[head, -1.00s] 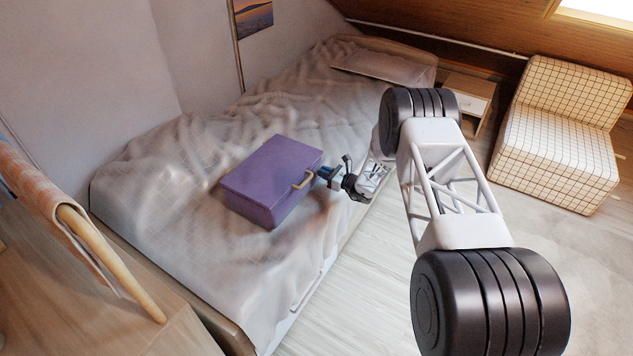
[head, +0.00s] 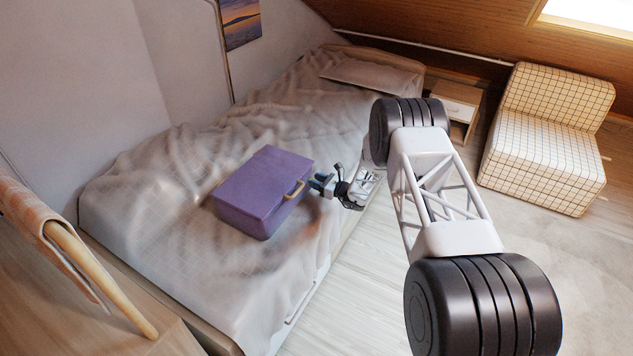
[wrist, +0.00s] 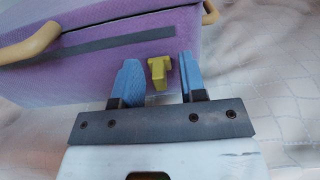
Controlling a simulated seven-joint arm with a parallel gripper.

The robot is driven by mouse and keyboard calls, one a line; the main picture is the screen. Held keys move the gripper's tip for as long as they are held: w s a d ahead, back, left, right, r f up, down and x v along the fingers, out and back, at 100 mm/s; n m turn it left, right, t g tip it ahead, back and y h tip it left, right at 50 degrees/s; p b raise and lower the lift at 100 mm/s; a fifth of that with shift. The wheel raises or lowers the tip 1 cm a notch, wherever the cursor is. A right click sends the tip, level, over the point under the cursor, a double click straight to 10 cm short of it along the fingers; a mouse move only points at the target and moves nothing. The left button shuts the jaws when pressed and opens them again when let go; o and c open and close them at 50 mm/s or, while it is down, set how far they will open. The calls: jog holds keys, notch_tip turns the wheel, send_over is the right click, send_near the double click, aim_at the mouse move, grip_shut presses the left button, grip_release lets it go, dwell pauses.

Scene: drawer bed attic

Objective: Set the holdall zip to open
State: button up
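The holdall is a purple box-shaped case (head: 262,185) lying on the bed, with a tan handle (head: 294,188) on its side facing my arm. In the wrist view its purple side (wrist: 110,72) carries a dark strip (wrist: 118,45), which looks like the zip track. In the head view my gripper (head: 318,184) is just right of the case.
The bed (head: 160,240) has a rumpled pale cover, clear around the case. A pillow (head: 372,78), a bedside cabinet (head: 462,108) and a checked chair (head: 545,140) stand farther back. A wooden rail with cloth (head: 60,240) is at left.

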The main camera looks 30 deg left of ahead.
jog(key=d, duration=0.7)
jog(key=shift+d, duration=0.3)
jog(key=shift+r, duration=0.1)
dwell(0.3)
jog(key=s+d+r+n+g+h, duration=0.1)
jog(key=s+d+r+n+h, duration=0.15)
jog(key=d+r, duration=0.55)
jog(key=s+d+r+n+g+h, duration=0.1)
jog(key=s+d+r+n, duration=0.2)
jog(key=r, duration=0.9)
jog(key=s+d+r+n+g+h, duration=0.1)
jog(key=s+d+r+n, duration=0.15)
jog(key=d+r, duration=0.55)
jog(key=s+d+r+n+h, duration=0.3)
jog(key=s+d+r, duration=0.3)
jog(key=d+r, duration=0.35)
jog(key=s+d+r+n+t+h, duration=0.2)
jog(key=s+d+r+h, duration=0.1)
jog(key=s+d, duration=0.7)
jog(key=s+d+r+n+t+h, duration=0.1)
jog(key=s+d+r+h, duration=0.3)
jog(key=s+d, duration=0.7)
jog(key=s+d+r+n+t+h, duration=0.2)
jog(key=s+d+r+n+h, duration=0.1)
jog(key=s+d, duration=0.8)
jog(key=s+r, duration=0.1)
jog(key=s, duration=0.3)
jog(key=shift+s+d+r+n+t+h, duration=0.15)
jog(key=shift+s+n+t+h, duration=0.15)
jog(key=shift+s+n+h, duration=0.1)
